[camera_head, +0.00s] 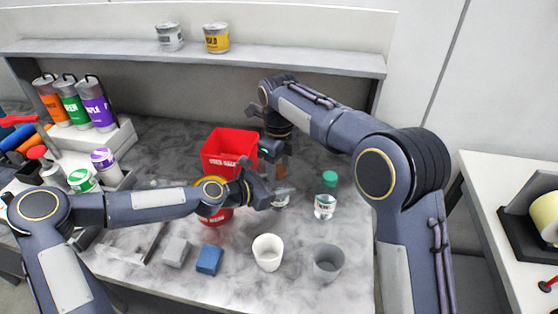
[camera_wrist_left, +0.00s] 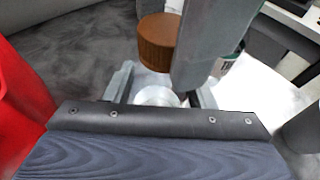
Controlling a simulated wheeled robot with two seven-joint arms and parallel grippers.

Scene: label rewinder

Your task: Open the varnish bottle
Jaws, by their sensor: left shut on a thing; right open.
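A small clear bottle with a pale label (camera_head: 282,198) stands in my left gripper (camera_head: 266,196), which is shut on it. In the left wrist view its pale glass (camera_wrist_left: 156,96) shows between the fingers. A brown ridged cap (camera_wrist_left: 157,42) shows above it, and also as a small brown patch in the head view (camera_head: 281,171). I cannot tell whether the cap touches the bottle. My right gripper (camera_head: 275,153) is open above the bottle. In the left wrist view one grey finger stands just right of the cap; the other is not clear.
A red bin (camera_head: 228,150) stands behind, and a red can (camera_head: 213,214) is partly under my left arm. A green-capped bottle (camera_head: 325,206) stands to the right. A white cup (camera_head: 267,252), a grey cup (camera_head: 328,262) and a blue block (camera_head: 209,259) are in front.

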